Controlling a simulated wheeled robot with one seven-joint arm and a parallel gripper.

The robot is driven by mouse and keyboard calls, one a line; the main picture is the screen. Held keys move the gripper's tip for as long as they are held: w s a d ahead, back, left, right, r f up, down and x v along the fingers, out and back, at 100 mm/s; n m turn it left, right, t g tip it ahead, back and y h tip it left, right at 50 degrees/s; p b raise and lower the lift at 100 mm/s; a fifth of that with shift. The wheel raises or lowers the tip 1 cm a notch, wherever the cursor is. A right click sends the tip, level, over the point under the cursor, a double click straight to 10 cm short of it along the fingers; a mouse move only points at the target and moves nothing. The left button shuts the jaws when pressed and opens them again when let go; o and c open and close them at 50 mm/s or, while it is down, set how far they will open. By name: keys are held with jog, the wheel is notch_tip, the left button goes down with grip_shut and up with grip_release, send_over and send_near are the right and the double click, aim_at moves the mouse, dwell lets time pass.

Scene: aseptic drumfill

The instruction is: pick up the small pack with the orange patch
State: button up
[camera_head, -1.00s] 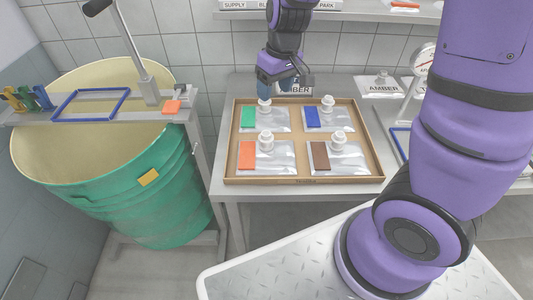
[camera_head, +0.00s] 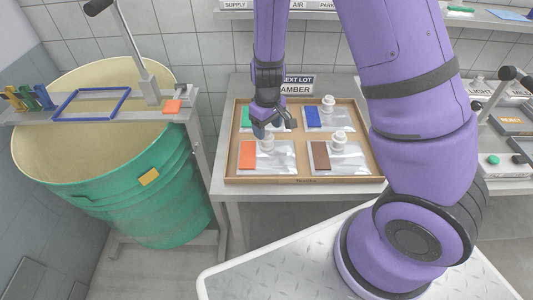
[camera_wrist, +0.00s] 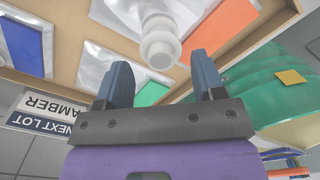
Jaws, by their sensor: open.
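The small pack with the orange patch (camera_head: 248,155) lies flat at the tray's front left, its white capped spout (camera_head: 267,142) standing up. In the wrist view the orange patch (camera_wrist: 222,25) is at upper right and the spout (camera_wrist: 159,45) at top centre. My gripper (camera_head: 267,131) is over the tray's left half, just behind that spout. In the wrist view my gripper (camera_wrist: 162,78) is open, its blue fingers apart with nothing held between them. The spout appears just beyond the fingertips, not touching them. My arm partly hides the pack with the green patch (camera_head: 246,116).
The cardboard tray (camera_head: 300,181) also holds packs with a blue patch (camera_head: 312,117) and a brown patch (camera_head: 320,155). An AMBER sign (camera_head: 296,88) stands behind it. A green drum (camera_head: 140,205) stands left; its stand carries an orange tag (camera_head: 172,106).

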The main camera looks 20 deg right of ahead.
aim_at(266, 132)
jog(key=shift+w+a+f, duration=0.1)
jog(key=shift+w+f, duration=0.1)
jog(key=shift+f, duration=1.2)
jog(key=shift+w+a+f, duration=0.1)
jog(key=shift+w+f, duration=0.05)
jog(key=shift+f, duration=1.25)
jog(key=c, duration=0.7)
